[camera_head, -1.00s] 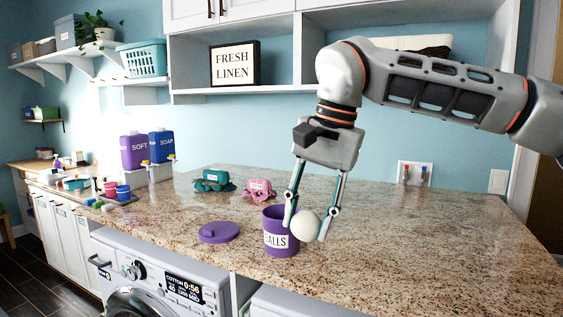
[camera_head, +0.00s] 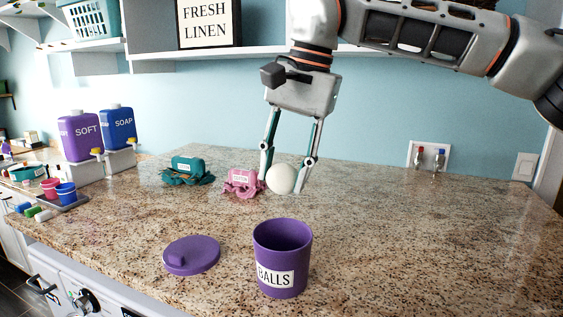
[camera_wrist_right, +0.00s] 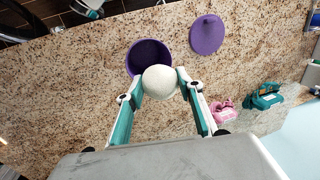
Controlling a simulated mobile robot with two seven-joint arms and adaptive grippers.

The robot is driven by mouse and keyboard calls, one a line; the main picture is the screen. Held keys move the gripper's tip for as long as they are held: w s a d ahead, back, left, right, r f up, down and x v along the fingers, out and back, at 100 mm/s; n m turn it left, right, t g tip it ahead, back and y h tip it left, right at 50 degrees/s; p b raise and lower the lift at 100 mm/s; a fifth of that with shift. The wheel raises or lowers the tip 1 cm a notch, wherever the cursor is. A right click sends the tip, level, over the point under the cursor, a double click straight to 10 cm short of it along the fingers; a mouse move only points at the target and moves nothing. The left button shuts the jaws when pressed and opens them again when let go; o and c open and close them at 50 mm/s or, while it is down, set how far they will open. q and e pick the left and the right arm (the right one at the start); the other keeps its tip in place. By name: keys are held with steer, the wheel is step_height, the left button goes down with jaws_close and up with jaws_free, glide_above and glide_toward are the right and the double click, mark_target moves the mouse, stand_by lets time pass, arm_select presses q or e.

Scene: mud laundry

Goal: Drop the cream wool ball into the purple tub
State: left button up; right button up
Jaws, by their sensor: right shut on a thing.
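My right gripper (camera_head: 289,177) is shut on the cream wool ball (camera_head: 281,179) and holds it in the air with the fingers pointing down. The ball also shows between the fingertips in the right wrist view (camera_wrist_right: 160,82). The purple tub (camera_head: 282,260), labelled BALLS, stands upright and open on the counter. In the head view it is nearer to me than the ball, below it in the picture. In the right wrist view the ball covers part of the near rim of the tub (camera_wrist_right: 138,50). My left gripper is not clearly seen.
The purple lid (camera_head: 192,254) lies on the granite counter (camera_head: 400,240) left of the tub. A pink bundle (camera_head: 242,183) and a teal bundle (camera_head: 188,171) lie farther back. Purple and blue jugs (camera_head: 79,137) stand at the left. The counter's right side is clear.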

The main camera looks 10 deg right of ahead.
mark_target(284, 187)
steer(key=shift+s+d+f+b+x, duration=0.1)
steer(key=shift+s+d+x, duration=0.15)
steer(key=shift+x, duration=1.4)
steer(key=shift+s+d+f+b+x, duration=0.15)
steer(key=shift+d+x, duration=0.25)
steer(key=shift+x, duration=1.3)
steer(key=shift+s+d+b+x, duration=0.1)
steer(key=shift+s+d+x, duration=0.15)
steer(key=shift+x, duration=1.4)
steer(key=shift+d, duration=0.1)
steer(key=o, duration=1.1)
steer(key=shift+o, duration=0.2)
steer(key=shift+w+a+p+v, duration=0.1)
steer(key=shift+w+a+v, duration=0.1)
steer(key=shift+v, duration=0.95)
steer(key=shift+w+a+p+v, duration=0.15)
steer(key=shift+a+v, duration=0.1)
steer(key=shift+v, duration=0.85)
steer(key=shift+w+a+p+v, duration=0.1)
steer(key=shift+a+v, duration=0.1)
steer(key=shift+v, duration=0.95)
steer(key=shift+r, duration=0.15)
